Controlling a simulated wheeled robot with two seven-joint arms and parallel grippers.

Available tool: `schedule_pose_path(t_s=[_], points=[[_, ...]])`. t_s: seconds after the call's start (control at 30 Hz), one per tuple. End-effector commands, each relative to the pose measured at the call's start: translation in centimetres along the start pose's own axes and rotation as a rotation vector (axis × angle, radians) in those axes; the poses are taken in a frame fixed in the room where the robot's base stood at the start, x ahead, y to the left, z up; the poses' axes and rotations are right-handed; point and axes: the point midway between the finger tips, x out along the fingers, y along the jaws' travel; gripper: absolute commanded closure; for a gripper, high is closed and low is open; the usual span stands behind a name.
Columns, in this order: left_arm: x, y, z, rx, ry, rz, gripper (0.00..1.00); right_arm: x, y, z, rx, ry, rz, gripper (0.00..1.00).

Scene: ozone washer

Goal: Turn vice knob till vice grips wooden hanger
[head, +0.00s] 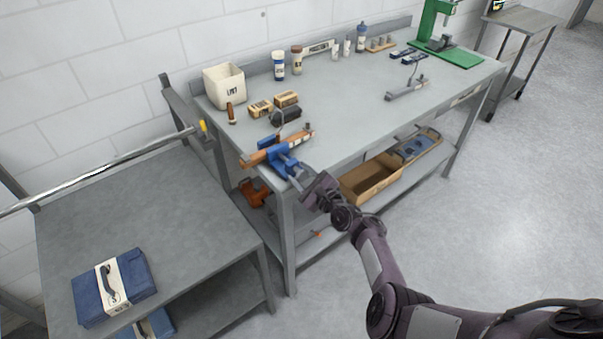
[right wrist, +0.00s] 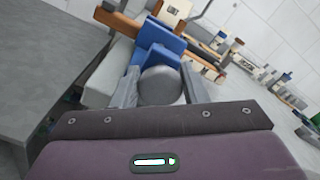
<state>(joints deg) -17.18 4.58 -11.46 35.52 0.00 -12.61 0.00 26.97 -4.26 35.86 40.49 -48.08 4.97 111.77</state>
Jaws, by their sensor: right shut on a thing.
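A blue vice (head: 284,162) stands at the near left corner of the grey workbench. A wooden hanger (head: 262,154) lies across it between the jaws. I cannot tell whether the jaws touch the wood. The vice (right wrist: 157,50) and the hanger (right wrist: 205,52) also show in the right wrist view. My right gripper (head: 305,187) reaches the front of the vice. In the right wrist view its fingers (right wrist: 160,88) are shut on the round grey vice knob (right wrist: 161,86), one on each side. The knob is mostly hidden in the head view. My left gripper is not in view.
The workbench (head: 345,110) also holds a white bin (head: 224,87), small boxes (head: 286,99), bottles and a green press (head: 432,25). A cardboard box (head: 371,180) sits on its lower shelf. A lower grey table (head: 150,205) with blue folded cloth (head: 139,274) stands at left.

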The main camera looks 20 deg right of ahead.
Motion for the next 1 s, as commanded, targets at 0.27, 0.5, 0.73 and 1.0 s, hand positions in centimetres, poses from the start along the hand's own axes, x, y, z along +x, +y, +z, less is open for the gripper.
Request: schedule_pose_path(t_s=[0.27, 0.5, 0.73, 1.0], points=[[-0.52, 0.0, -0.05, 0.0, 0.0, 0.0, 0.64, -0.1, 0.17, -0.13, 0.142, 0.004, 0.004, 0.83], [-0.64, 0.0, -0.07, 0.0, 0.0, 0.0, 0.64, -0.1, 0.14, -0.19, 0.192, 0.004, 0.004, 0.83], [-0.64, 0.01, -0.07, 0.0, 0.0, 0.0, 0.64, -0.1, 0.15, -0.21, 0.2, 0.004, 0.004, 0.83], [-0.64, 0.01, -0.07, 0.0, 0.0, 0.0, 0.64, -0.11, 0.15, -0.22, 0.198, 0.005, 0.004, 0.53]])
